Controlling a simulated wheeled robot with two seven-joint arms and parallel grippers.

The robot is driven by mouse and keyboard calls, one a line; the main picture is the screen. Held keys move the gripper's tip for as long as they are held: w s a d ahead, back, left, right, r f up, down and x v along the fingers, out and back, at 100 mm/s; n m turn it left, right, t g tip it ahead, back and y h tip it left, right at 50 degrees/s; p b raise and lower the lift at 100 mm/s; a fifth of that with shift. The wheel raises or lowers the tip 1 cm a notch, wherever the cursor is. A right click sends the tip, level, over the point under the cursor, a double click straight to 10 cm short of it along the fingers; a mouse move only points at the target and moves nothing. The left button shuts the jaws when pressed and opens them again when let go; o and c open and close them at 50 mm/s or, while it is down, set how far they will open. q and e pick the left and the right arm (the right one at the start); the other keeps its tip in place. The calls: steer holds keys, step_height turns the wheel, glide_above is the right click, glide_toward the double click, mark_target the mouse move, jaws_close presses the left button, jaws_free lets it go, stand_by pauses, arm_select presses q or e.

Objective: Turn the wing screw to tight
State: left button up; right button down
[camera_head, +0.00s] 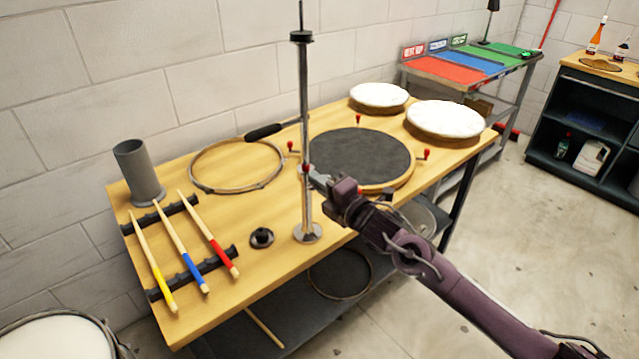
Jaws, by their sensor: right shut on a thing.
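A tall grey metal stand (304,110) rises from a round base at the front edge of the wooden bench. A small red wing screw (306,168) shows on its pole, low down. My right gripper (314,176) reaches in from the lower right and is shut on the wing screw at the pole. Its fingers partly hide the screw, so I cannot tell the wing's angle or how tight it is. My left gripper is not in view.
A round dark drum pad (360,155) with red-topped clamps lies behind my gripper. White drumheads (445,118) stand at the back right.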

steer(key=m, duration=0.4)
steer(key=shift+m, duration=0.3)
steer(key=m+p, duration=0.1)
steer(key=m, duration=0.4)
steer(key=m+p, duration=0.2)
steer(key=m, duration=0.3)
steer(key=shift+r+m, duration=0.1)
steer(key=shift+m, duration=0.3)
steer(key=shift+m+p, duration=0.8)
steer(key=shift+m, duration=0.9)
steer(key=c, duration=1.5)
jaws_free()
